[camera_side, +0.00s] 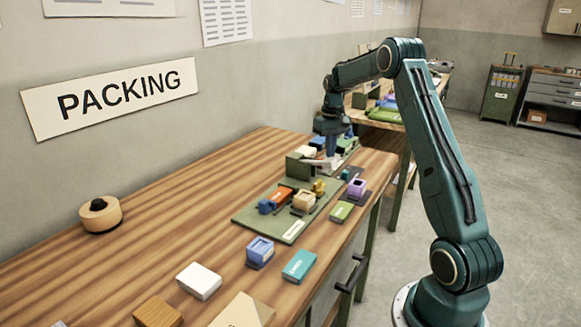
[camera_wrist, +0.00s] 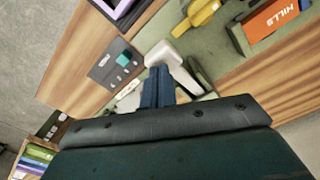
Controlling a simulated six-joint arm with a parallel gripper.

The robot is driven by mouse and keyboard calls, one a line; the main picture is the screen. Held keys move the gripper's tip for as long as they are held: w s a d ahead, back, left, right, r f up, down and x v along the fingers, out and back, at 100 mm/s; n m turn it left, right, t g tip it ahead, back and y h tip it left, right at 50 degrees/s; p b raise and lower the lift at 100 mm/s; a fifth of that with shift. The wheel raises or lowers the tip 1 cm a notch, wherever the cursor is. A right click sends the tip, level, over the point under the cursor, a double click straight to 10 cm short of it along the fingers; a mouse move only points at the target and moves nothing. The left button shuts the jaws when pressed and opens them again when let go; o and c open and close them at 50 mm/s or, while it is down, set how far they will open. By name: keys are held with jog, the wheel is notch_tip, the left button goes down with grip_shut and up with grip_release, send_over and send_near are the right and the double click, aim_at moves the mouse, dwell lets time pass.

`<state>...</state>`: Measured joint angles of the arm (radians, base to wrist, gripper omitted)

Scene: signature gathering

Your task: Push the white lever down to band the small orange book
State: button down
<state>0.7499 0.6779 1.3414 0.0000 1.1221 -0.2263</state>
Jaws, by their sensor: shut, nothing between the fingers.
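The orange book (camera_wrist: 272,18), marked HILLS, lies at the upper right of the wrist view, set in a dark green holder. In the side view the orange book (camera_side: 283,195) lies on the green board (camera_side: 247,218). The white lever (camera_wrist: 182,72) is a bent arm with a rounded end in the middle of the wrist view. In the side view the white lever (camera_side: 318,163) is partly covered by my gripper. My gripper (camera_wrist: 158,72) is shut and empty, its blue fingertips pointing down at or just beside the lever. I cannot tell whether they touch it.
A yellow part (camera_wrist: 197,16) stands between lever and book. A dark grey panel with a teal button (camera_wrist: 123,60) lies left of the lever. A green upright block (camera_side: 299,168) stands close by my gripper. Blue and tan blocks share the board. The table's left side is mostly clear.

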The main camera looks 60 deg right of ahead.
aim_at(330, 163)
jog(key=shift+f, duration=2.85)
dwell(1.1)
jog(key=shift+r, duration=0.2)
dwell(0.3)
jog(key=shift+r, duration=4.4)
